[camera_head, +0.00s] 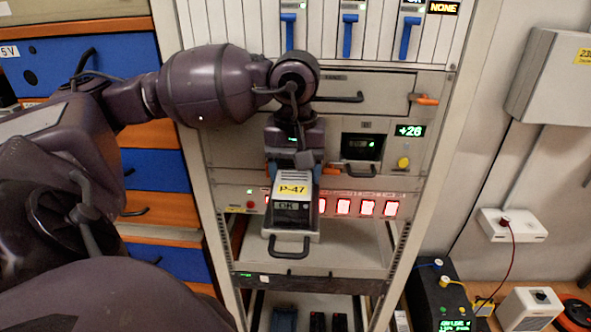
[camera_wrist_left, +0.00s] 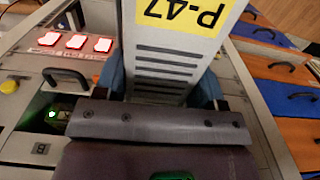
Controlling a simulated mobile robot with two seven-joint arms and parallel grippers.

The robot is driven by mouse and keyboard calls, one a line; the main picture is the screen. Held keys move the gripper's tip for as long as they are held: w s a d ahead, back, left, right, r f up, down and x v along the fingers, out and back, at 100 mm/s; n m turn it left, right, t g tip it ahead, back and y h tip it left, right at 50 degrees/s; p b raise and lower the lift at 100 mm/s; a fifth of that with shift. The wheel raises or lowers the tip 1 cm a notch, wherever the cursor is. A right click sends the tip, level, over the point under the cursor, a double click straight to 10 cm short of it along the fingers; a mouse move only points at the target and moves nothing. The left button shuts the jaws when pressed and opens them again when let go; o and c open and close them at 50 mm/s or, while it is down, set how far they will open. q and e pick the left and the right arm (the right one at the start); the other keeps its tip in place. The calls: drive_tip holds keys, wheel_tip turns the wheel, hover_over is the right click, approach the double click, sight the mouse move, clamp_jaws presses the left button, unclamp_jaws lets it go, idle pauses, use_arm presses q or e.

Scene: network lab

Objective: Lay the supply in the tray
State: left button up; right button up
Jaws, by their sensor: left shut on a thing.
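The supply (camera_head: 291,212) is a grey box with a yellow P-47 label, a dark front panel reading OK and a dark handle at its near end. My left gripper (camera_head: 294,172) is shut on its far end, and the blue fingers sit on both sides of it. The supply also fills the top middle of the left wrist view (camera_wrist_left: 168,60), its label upside down. A light grey tray-like shelf (camera_head: 352,258) in the rack shows below and right of the supply. I cannot tell whether the supply touches it. My right gripper is not in view.
A row of lit red-white indicators (camera_head: 343,207) runs behind the supply. A panel above has a yellow knob (camera_head: 403,162) and a +26 display (camera_head: 410,131). Blue drawers (camera_head: 155,170) stand left of the rack. A low bench at right holds a dark box (camera_head: 437,295).

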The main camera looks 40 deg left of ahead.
use_arm(q)
drive_tip(key=o, duration=1.1)
drive_tip(key=shift+r, duration=0.1)
drive_tip(key=o, duration=0.5)
drive_tip(key=shift+o, duration=0.2)
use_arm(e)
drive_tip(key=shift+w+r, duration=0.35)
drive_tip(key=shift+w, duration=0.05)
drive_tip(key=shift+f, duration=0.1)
